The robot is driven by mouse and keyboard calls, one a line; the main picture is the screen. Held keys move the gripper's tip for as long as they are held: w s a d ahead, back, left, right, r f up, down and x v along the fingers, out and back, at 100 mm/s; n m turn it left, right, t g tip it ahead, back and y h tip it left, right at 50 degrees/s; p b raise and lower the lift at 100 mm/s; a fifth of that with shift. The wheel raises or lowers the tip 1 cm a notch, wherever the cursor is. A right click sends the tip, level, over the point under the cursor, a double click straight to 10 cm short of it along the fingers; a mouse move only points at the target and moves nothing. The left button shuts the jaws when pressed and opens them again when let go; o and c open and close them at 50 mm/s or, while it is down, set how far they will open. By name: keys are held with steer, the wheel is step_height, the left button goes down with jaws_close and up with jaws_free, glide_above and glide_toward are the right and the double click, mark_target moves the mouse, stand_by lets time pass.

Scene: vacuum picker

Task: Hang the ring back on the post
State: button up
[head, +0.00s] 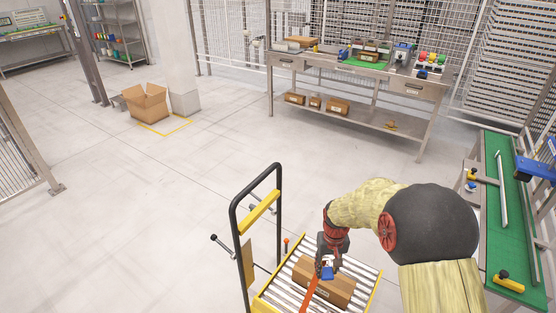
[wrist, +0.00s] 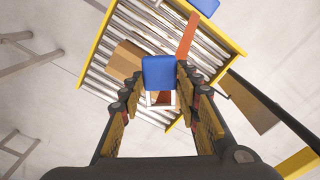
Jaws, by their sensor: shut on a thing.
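My gripper (wrist: 160,88) is shut on a blue block (wrist: 158,72), with a white square ring (wrist: 149,99) just below the block in the wrist view. In the head view the blue block (head: 327,273) is at my gripper (head: 328,260), above a cardboard box on the roller cart. A flat orange bar (head: 310,294) runs from beside the block toward the bottom edge. It also shows in the wrist view (wrist: 187,36), with another blue piece (wrist: 205,5) near its end. I cannot tell whether the ring touches the bar. Which part is the post is unclear.
The roller cart (head: 266,304) has a yellow frame and a black handle (head: 236,225). The brown box (head: 345,291) lies on its rollers. A small orange peg (head: 286,243) stands at the cart's edge. A green-topped bench (head: 515,235) is on the right.

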steer(key=s+f+m, duration=0.1)
steer(key=s+f, duration=0.4)
steer(key=f, duration=0.7)
steer(key=m, duration=0.6)
glide_above(319, 311)
steer(key=s, duration=0.2)
steer(key=f, duration=0.5)
steer(key=shift+w+a+f, duration=0.2)
steer(key=shift+a+f, duration=0.1)
steer(key=shift+f+b, duration=1.55)
steer(key=shift+f, duration=3.25)
